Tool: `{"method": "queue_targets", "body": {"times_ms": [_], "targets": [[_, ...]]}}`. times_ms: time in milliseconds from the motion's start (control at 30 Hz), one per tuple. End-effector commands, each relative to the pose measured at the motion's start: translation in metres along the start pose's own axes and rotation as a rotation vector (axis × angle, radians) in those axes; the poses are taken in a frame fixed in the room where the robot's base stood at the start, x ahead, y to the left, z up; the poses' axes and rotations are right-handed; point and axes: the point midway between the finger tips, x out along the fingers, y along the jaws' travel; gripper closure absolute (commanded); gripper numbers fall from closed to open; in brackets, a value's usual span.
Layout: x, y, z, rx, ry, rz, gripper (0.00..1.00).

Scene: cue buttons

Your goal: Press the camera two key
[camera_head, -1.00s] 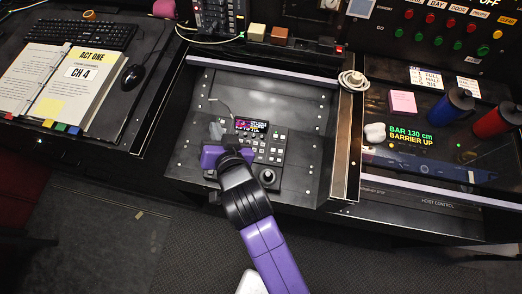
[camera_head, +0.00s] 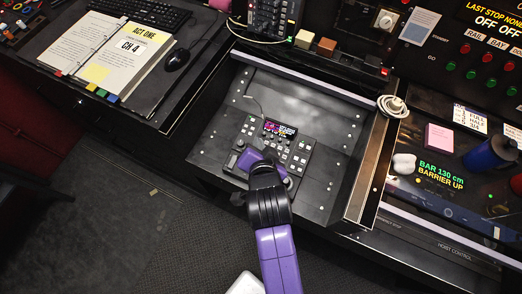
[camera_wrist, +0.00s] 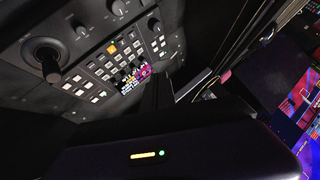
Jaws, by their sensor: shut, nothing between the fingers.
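A dark control panel (camera_head: 302,146) with a small lit screen (camera_head: 279,128), several pale keys and a joystick lies in the recessed desk bay. In the wrist view the joystick (camera_wrist: 45,55) is at the upper left, the keys (camera_wrist: 98,72) are at the centre left, and one key (camera_wrist: 112,49) glows orange. The key labels are too small to read, so I cannot tell which is camera two. My gripper (camera_wrist: 156,94) is shut and empty, near the screen in the wrist view. In the head view my purple wrist covers the panel's lower left; contact with a key is not visible.
An open binder (camera_head: 122,48) and keyboard (camera_head: 138,14) are at the left. A raised metal strip (camera_head: 372,170), a coiled white cable (camera_head: 391,105) and a pink note pad (camera_head: 438,138) are at the right. The bay floor (camera_head: 335,110) right of the panel is clear.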

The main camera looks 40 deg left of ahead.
Motion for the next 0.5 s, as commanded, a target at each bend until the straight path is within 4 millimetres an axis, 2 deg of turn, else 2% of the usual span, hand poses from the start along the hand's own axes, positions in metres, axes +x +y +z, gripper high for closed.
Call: {"method": "queue_targets", "body": {"times_ms": [500], "targets": [[0.043, 0.032, 0.033, -0.001, 0.000, 0.000, 1.00]]}}
